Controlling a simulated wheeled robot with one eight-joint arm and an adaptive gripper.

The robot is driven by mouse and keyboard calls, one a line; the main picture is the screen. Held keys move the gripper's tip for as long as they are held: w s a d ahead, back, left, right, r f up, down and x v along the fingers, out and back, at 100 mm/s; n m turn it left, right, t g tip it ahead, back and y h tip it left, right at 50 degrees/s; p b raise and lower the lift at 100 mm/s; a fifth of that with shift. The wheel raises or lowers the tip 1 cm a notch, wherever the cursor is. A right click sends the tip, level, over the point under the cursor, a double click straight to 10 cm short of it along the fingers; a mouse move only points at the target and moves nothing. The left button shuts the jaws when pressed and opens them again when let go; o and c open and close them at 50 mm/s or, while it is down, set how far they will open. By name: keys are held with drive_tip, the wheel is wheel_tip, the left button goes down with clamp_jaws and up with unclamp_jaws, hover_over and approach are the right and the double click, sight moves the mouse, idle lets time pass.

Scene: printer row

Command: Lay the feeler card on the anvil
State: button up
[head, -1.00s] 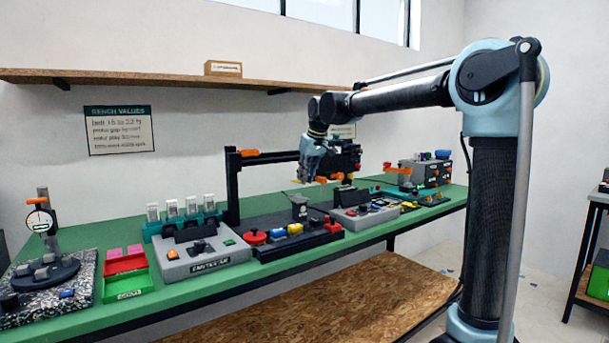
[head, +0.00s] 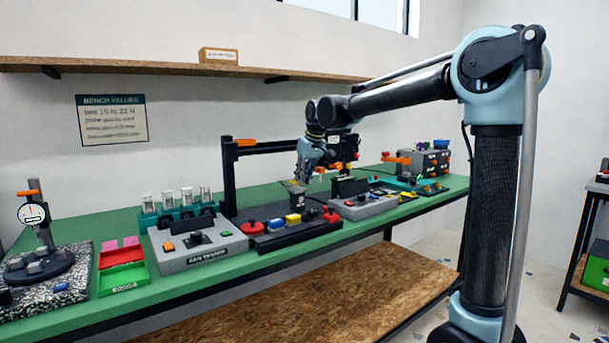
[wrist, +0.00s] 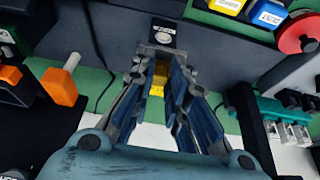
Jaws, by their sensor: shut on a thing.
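My gripper (head: 300,179) is low over the middle of the bench, close above a dark upright block, which I take to be the anvil (head: 297,197). In the wrist view my gripper (wrist: 162,68) has its fingers on either side of a narrow yellow strip, the feeler card (wrist: 158,84), and is shut on it. The dark anvil top (wrist: 163,36) with a small pale label shows just beyond the fingertips. Whether the card touches the anvil I cannot tell. The fingers hide part of the card.
A black tray with a red knob (head: 249,227) and coloured blocks lies in front of the anvil. A grey tester box (head: 200,250) stands to its left, a grey panel (head: 365,207) to its right. A black post frame (head: 229,180) rises behind. An orange part (wrist: 58,87) shows in the wrist view.

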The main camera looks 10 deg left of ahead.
drive_tip(key=shift+f, duration=0.5)
drive_tip(key=shift+s+d, duration=0.1)
drive_tip(key=shift+d, duration=0.05)
idle(0.7)
drive_tip(key=shift+f, duration=0.55)
drive_tip(key=o, duration=0.8)
drive_tip(key=v, duration=1.2)
drive_tip(key=shift+f, duration=0.1)
